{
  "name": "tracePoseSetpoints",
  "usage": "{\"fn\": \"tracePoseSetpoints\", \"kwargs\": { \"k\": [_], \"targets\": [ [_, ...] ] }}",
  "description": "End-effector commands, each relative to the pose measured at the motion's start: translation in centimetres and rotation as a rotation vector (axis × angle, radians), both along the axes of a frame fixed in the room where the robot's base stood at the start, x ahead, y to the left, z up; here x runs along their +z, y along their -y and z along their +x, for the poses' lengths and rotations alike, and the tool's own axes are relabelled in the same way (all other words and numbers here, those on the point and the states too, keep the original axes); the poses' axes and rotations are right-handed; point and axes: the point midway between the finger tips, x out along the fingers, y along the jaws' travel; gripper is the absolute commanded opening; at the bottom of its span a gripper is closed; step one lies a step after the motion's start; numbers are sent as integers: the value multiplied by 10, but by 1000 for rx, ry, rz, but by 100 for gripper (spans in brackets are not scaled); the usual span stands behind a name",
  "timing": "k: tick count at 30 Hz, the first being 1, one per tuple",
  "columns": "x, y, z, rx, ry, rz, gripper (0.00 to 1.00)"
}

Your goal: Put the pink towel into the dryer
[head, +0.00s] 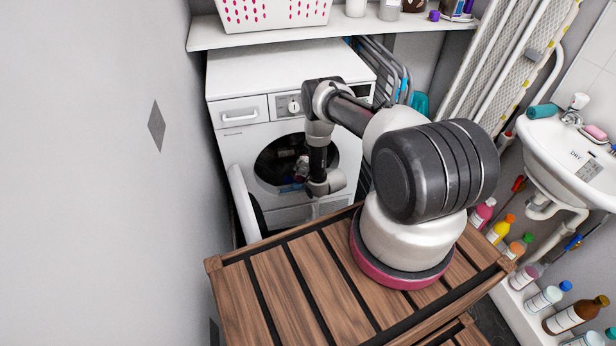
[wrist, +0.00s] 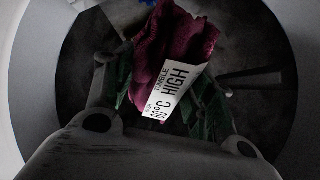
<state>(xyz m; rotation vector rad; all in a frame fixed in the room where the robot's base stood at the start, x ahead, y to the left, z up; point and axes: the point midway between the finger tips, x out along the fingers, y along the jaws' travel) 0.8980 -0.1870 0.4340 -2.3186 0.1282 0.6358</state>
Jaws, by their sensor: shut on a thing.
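The pink towel (wrist: 182,38), dark magenta in this light, shows in the wrist view with a white care label reading "TUMBLE HIGH" and "60°C". My gripper (wrist: 163,86) is shut on it, with green finger pads on both sides. Around it is the dark round drum interior with a pale rim. In the head view the white dryer (head: 236,143) stands below the shelf, its round door (head: 242,200) swung open to the left. My gripper (head: 301,170) is at the dryer's opening, partly hidden by my arm. The towel is hard to make out there.
A small blue item (wrist: 124,48) lies in the drum beside the towel. A slatted wooden surface (head: 290,290) is in front of the dryer. A grey wall bounds the left. A sink (head: 560,150) and several bottles (head: 545,298) are at the right.

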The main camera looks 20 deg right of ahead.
Motion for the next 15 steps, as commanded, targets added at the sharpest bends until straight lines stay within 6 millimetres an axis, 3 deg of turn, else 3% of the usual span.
{"fn": "tracePoseSetpoints", "kwargs": {
  "k": [15],
  "targets": [
    [-14, 17, 83, 1, 2, 1, 29]
  ]
}}
